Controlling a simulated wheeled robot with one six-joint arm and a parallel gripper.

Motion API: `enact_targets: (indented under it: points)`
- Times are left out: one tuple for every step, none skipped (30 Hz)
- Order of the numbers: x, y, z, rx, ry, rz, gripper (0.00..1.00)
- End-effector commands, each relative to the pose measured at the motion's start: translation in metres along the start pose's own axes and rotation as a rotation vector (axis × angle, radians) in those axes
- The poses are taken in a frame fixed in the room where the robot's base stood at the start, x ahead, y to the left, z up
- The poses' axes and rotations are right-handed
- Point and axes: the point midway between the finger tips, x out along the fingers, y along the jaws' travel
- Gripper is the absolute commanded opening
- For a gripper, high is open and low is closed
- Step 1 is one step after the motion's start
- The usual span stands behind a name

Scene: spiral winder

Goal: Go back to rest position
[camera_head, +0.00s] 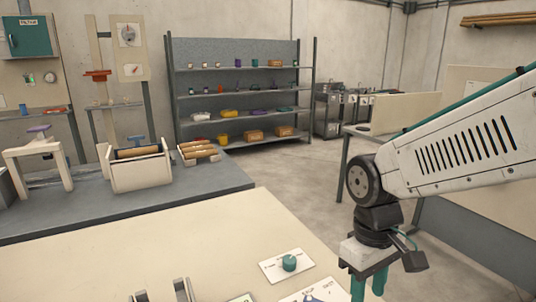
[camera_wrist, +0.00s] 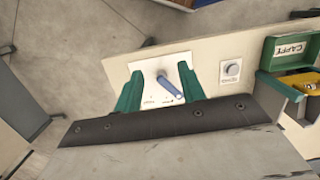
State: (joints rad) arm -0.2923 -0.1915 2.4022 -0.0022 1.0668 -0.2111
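My gripper (camera_head: 368,288) hangs fingers-down at the lower right of the head view, at the right side of the cream table. In the wrist view its two teal fingers (camera_wrist: 160,72) are apart with a clear gap, and nothing is gripped. A blue lever or handle (camera_wrist: 169,88) on a white plate (camera_wrist: 152,86) shows between the fingers in that view. I cannot tell how far below the fingertips it lies.
The cream worktop (camera_head: 190,245) carries a teal knob (camera_head: 289,263) on a white plate. The wrist view shows a grey round button (camera_wrist: 232,69) and a green box (camera_wrist: 288,47) with a yellow item. Behind are a grey bench (camera_head: 80,215) and shelves (camera_head: 240,88). Open floor (camera_head: 300,175) lies between.

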Motion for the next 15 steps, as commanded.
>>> enact_targets:
  points:
    - [-0.009, 0.004, 0.018, 0.067, 0.015, -0.001, 0.40]
    - [-0.014, 0.006, 0.029, 0.107, 0.023, -0.001, 0.40]
    - [-0.020, 0.009, 0.043, 0.162, 0.033, -0.002, 0.40]
    - [-0.024, 0.011, 0.054, 0.200, 0.041, -0.003, 0.40]
    - [-0.027, 0.012, 0.064, 0.239, 0.051, -0.003, 0.40]
    - [-0.032, 0.014, 0.077, 0.286, 0.065, -0.004, 0.40]
    - [-0.034, 0.015, 0.086, 0.317, 0.078, -0.003, 0.40]
    - [-0.036, 0.015, 0.095, 0.349, 0.090, -0.003, 0.40]
    - [-0.040, 0.016, 0.105, 0.382, 0.108, -0.002, 0.40]
    - [-0.042, 0.017, 0.112, 0.404, 0.123, 0.000, 0.40]
    - [-0.043, 0.018, 0.118, 0.422, 0.138, 0.001, 0.40]
    - [-0.046, 0.018, 0.125, 0.440, 0.159, 0.005, 0.40]
    - [-0.048, 0.019, 0.129, 0.452, 0.174, 0.008, 0.40]
    - [-0.049, 0.020, 0.132, 0.462, 0.190, 0.011, 0.40]
    - [-0.051, 0.021, 0.136, 0.474, 0.208, 0.015, 0.40]
